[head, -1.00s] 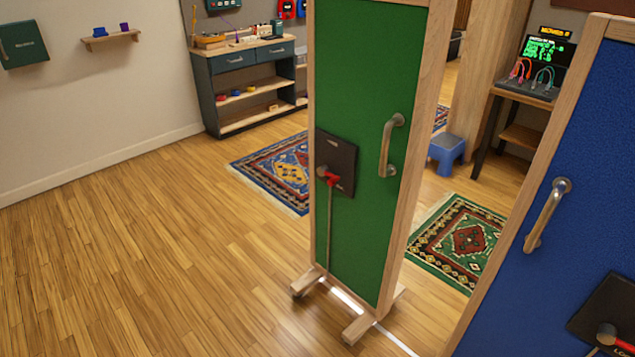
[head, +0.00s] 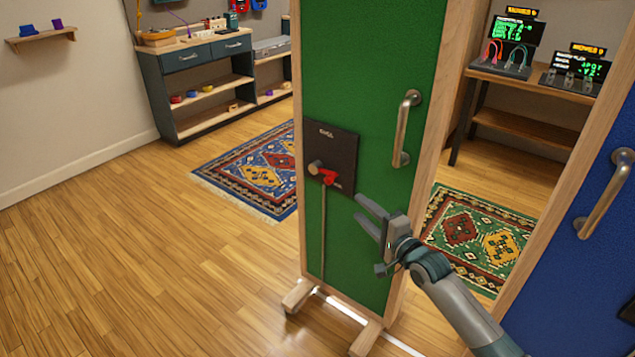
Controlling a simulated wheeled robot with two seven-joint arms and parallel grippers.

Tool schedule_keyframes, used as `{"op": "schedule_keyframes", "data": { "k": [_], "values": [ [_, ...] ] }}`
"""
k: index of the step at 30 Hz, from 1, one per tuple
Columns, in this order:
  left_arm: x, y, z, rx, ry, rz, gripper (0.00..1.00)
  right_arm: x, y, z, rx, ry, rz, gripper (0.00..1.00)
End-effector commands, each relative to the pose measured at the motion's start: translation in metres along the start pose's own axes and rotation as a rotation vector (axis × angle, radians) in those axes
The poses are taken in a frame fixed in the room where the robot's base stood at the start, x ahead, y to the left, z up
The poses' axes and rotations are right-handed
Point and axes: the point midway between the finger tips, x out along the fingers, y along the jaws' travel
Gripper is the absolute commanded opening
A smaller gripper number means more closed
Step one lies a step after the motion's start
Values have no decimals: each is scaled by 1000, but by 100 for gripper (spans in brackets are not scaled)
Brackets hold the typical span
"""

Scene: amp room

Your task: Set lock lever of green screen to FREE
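The green screen (head: 372,75) stands upright in a wooden frame on feet in the middle of the head view. A dark lock plate (head: 340,147) is on its face, with small lettering too small to read surely. The lock lever (head: 327,176) has a grey round pivot and a red end pointing right and slightly down. My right gripper (head: 369,214) is in front of the green screen, below and right of the lever. Its fingers are apart, with nothing between them, and it does not touch the lever. My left gripper is not in view.
A metal handle (head: 405,128) is on the green screen above my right gripper. A blue screen (head: 590,262) with a handle (head: 606,195) stands close at the right. Patterned rugs (head: 258,172) lie behind. The wooden floor (head: 150,275) at the left is clear.

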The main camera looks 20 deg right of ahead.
Motion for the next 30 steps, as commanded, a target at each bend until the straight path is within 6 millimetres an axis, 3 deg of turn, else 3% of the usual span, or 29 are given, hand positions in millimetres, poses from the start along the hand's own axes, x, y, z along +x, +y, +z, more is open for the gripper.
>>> {"op": "schedule_keyframes", "data": {
  "k": [17,30],
  "values": [
    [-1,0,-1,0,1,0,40,8,-1,0,5,-1,-3,40],
    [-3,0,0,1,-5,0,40,65,-2,0,3,0,-4,40]
  ]
}}
